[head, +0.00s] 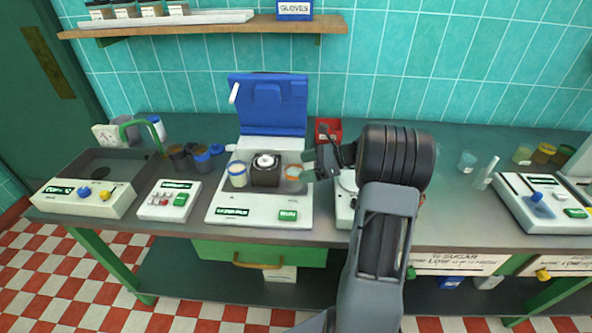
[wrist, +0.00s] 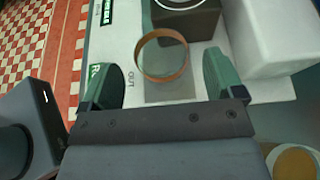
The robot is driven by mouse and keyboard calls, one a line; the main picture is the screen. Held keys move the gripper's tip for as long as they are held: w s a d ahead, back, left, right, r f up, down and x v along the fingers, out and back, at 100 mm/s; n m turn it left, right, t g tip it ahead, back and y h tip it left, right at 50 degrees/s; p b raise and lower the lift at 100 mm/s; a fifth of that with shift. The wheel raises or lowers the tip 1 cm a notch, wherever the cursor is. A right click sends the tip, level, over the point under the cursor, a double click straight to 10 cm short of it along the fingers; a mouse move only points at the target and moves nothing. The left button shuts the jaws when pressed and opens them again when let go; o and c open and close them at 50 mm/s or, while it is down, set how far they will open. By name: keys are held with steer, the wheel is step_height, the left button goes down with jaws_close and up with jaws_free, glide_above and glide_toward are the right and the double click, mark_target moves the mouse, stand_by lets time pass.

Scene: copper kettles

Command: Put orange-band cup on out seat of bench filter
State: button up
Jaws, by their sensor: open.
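The orange-band cup (wrist: 163,57) is clear with an orange ring and stands at the out seat (wrist: 170,93), a grey square marked OUT on the bench filter (head: 224,212). Whether its base is fully inside the square is hard to tell. In the head view the cup (head: 293,171) shows right of the filter's dark central block. My gripper (wrist: 164,82) is open, its green fingers on either side of the cup with gaps visible. In the head view my gripper (head: 308,166) is right beside the cup and partly hides it.
A blue-band cup (head: 237,174) stands left of the dark block (head: 265,174). The blue lid (head: 268,105) is raised behind. A white scale-like device (head: 343,205) is close on the right, partly behind my arm. A red box (head: 328,128) stands behind.

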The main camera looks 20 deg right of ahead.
steer(key=v, duration=0.7)
steer(key=s+a+n+g+h, duration=0.5)
steer(key=a+n, duration=0.4)
steer(key=a, duration=0.4)
steer(key=s+a+n+t+h, duration=0.1)
steer(key=s+a+n+h, duration=0.5)
steer(key=s+n, duration=0.6)
steer(key=shift+a+f+n+t+h, duration=0.4)
steer(key=shift+a+f+n, duration=0.05)
steer(key=shift+n, duration=1.05)
step_height(320, 180, up, 4)
steer(key=p, duration=0.3)
steer(key=shift+c, duration=0.4)
